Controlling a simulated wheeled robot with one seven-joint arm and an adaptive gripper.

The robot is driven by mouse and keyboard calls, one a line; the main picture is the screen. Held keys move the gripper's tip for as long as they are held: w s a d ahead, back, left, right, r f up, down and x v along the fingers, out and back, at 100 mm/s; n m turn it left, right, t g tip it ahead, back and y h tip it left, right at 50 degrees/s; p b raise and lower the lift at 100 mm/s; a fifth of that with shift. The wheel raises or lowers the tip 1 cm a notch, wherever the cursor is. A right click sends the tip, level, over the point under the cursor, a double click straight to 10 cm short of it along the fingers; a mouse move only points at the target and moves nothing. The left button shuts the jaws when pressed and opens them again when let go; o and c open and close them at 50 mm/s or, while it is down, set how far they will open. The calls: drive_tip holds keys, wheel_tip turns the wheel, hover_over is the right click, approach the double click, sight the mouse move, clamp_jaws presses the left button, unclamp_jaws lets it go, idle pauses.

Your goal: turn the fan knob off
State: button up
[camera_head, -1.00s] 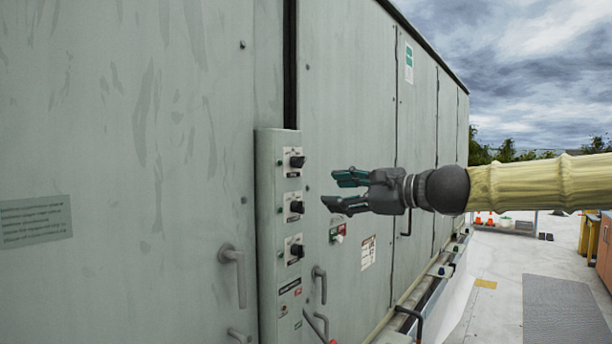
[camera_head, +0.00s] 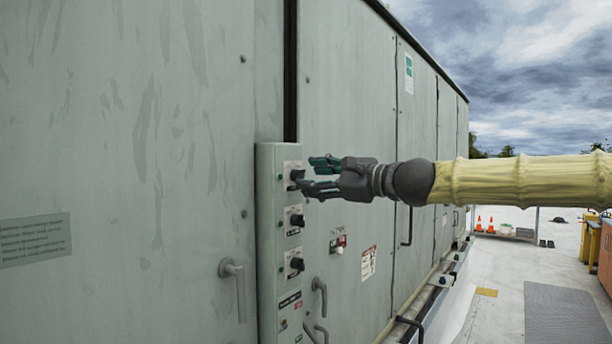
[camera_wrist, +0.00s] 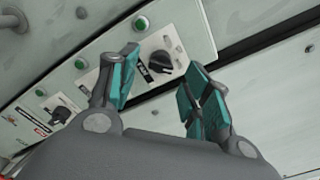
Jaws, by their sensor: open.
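A narrow grey control box has three black knobs in a column: a top knob (camera_head: 296,175), a middle knob (camera_head: 297,220) and a bottom knob (camera_head: 296,264). Their labels are too small to read, so I cannot tell which is the fan knob. My gripper (camera_head: 308,174) is open at the height of the top knob, its fingertips close to it. In the wrist view, the top knob (camera_wrist: 160,63) shows between the spread fingers of my gripper (camera_wrist: 164,60). I cannot tell whether they touch it. The left finger seems to hide the middle knob there.
The control box (camera_head: 266,240) stands out from a large grey cabinet wall. Door handles (camera_head: 235,285) stick out beside and below it. Green lamps (camera_wrist: 140,24) sit beside the knobs. A ledge with pipes runs along the wall's base; the roof floor (camera_head: 490,320) is open at right.

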sight(304, 177)
drive_tip(key=shift+x, duration=1.7)
